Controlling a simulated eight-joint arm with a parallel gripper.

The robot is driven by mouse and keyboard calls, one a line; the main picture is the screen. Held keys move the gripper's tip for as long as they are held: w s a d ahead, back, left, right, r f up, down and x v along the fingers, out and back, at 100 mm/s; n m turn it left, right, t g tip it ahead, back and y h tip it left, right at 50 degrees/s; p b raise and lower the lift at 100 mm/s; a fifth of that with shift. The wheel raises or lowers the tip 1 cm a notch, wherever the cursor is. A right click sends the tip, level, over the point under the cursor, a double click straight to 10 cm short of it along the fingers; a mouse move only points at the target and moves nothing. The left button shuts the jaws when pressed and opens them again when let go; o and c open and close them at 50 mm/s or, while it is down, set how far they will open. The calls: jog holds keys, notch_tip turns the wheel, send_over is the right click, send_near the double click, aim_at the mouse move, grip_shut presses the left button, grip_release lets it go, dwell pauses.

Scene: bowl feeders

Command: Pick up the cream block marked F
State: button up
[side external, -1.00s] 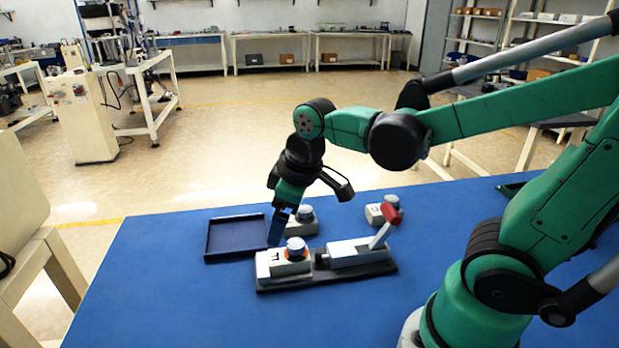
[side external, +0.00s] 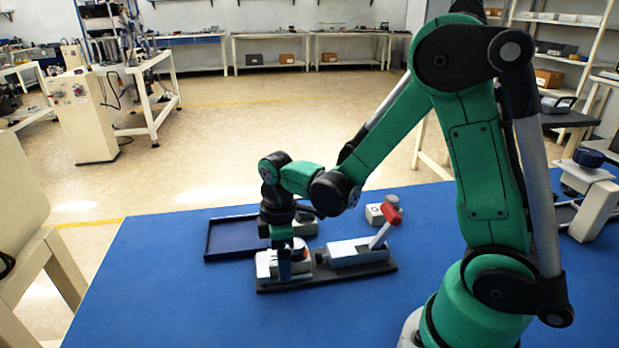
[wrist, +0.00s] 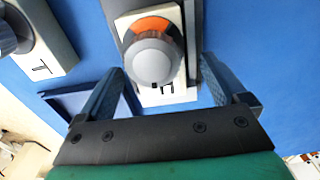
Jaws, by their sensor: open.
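My gripper (side external: 285,268) is open and low over a cream block (side external: 266,262) at the left end of a dark fixture plate. In the wrist view this block (wrist: 178,92) has a grey knob on an orange patch and lies between and ahead of the two separated fingers. Its black mark is partly covered by the knob, so I cannot read it surely. A second cream block (wrist: 55,45) with a grey knob is at the left of the wrist view; its mark looks like a sideways letter. It is mostly hidden behind my arm in the side view.
A clamp with a red handle (side external: 383,237) stands on the dark plate (side external: 350,273), right of my gripper. Another cream block (side external: 374,214) with a knob is behind it. An empty dark blue tray (side external: 208,240) lies behind left. The blue table (side external: 150,295) is clear at front left.

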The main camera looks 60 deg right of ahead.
jog(key=shift+f, duration=0.2)
jog(key=shift+c, duration=0.2)
grip_shut()
jog(key=shift+r, duration=0.15)
